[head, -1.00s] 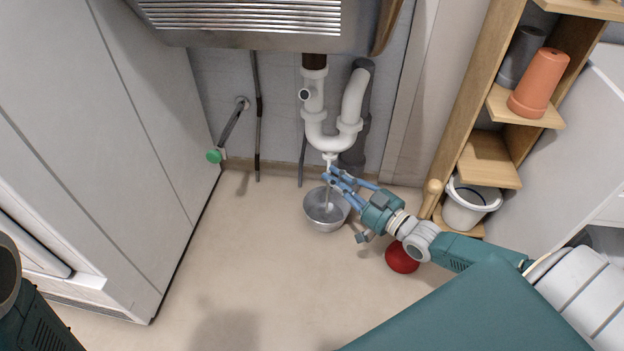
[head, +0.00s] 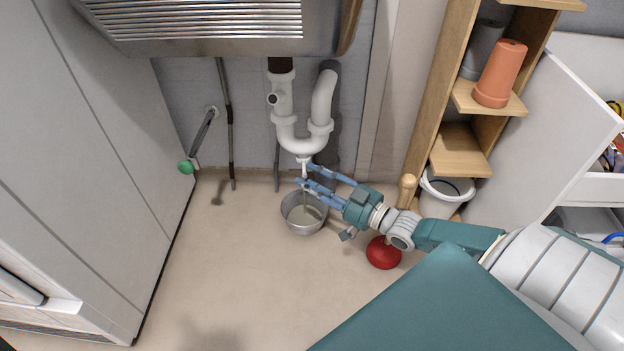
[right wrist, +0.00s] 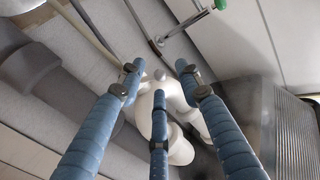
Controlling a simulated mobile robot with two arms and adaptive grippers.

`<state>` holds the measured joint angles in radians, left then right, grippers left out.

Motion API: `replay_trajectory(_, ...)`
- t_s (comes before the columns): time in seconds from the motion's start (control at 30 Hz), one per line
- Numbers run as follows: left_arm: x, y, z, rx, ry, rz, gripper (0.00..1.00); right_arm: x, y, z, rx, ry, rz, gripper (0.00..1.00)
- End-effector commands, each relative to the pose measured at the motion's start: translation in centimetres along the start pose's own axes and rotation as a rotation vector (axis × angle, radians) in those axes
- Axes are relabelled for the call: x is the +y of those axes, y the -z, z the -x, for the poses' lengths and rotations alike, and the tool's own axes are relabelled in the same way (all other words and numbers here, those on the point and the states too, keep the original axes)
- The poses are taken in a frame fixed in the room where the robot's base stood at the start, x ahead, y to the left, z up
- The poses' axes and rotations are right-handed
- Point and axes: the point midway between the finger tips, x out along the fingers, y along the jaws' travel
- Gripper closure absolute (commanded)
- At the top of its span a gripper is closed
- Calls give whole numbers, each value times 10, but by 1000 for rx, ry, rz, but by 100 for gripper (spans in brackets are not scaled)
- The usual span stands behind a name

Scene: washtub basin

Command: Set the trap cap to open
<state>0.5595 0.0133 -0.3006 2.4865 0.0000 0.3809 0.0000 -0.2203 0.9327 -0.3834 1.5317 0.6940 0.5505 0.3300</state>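The white trap (head: 303,143) hangs under the metal basin as a U-shaped pipe. Its small cap (head: 304,160) is at the bottom of the bend, and in the right wrist view the small grey knob (right wrist: 159,75) shows between my fingertips. My right gripper (head: 307,175) reaches in from the right, just below the cap. Its blue fingers (right wrist: 157,78) are spread around the knob with gaps visible; I see no firm contact. A thin pale streak runs down from the cap towards a grey metal bowl (head: 290,216) on the floor; whether it is water is unclear. My left gripper is out of view.
The basin (head: 215,40) overhangs the trap. A red plunger (head: 383,253) stands under my right forearm. A wooden shelf (head: 460,152) with pots and a white bucket (head: 437,201) are at right. A green-handled valve (head: 187,167) is at left. Open floor lies in front.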

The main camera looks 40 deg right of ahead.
Motion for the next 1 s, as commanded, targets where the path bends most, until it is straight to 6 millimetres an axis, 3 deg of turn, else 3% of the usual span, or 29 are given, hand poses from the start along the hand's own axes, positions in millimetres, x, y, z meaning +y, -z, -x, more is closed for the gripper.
replay_trajectory(0.23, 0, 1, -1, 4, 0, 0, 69, 0, -2, 13, -5, -1, -1, 65)
replay_trajectory(0.7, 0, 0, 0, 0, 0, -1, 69, 0, -2, 98, -5, 0, 0, 65)
replay_trajectory(1.0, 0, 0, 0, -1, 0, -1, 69, 0, 0, 120, -1, 0, 0, 65)
